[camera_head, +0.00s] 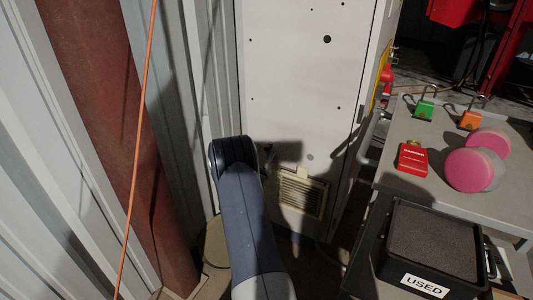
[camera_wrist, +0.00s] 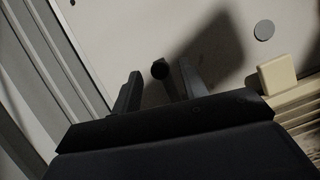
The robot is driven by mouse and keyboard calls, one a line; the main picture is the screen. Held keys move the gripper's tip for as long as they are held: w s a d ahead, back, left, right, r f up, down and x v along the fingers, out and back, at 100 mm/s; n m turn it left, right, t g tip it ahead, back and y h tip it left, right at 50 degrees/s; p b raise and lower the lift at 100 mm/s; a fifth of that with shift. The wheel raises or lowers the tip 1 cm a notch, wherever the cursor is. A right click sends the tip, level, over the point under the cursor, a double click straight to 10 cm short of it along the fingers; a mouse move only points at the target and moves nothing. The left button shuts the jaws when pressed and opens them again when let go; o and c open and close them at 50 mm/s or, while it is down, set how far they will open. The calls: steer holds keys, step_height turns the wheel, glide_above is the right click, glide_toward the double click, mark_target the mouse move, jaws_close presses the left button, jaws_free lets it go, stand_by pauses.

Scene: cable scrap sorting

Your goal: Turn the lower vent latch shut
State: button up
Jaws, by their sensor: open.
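The white cabinet panel (camera_head: 290,90) stands ahead, with a slatted vent (camera_head: 300,195) low on it. A small cream block (camera_head: 304,172), which looks like the vent latch, sits at the vent's top edge. In the wrist view the cream block (camera_wrist: 277,75) is right of my gripper, above the slats (camera_wrist: 300,115). My gripper (camera_wrist: 160,70) is open, its two fingers pointing at the panel left of the block. A dark round spot (camera_wrist: 160,69) shows between the fingers; I cannot tell whether it is a knob or a hole. In the head view my arm largely hides the gripper.
An orange cable (camera_head: 140,130) hangs at left by a corrugated wall (camera_head: 50,150).

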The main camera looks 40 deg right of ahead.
steer(key=shift+x, duration=1.3)
steer(key=shift+c, duration=0.4)
jaws_close()
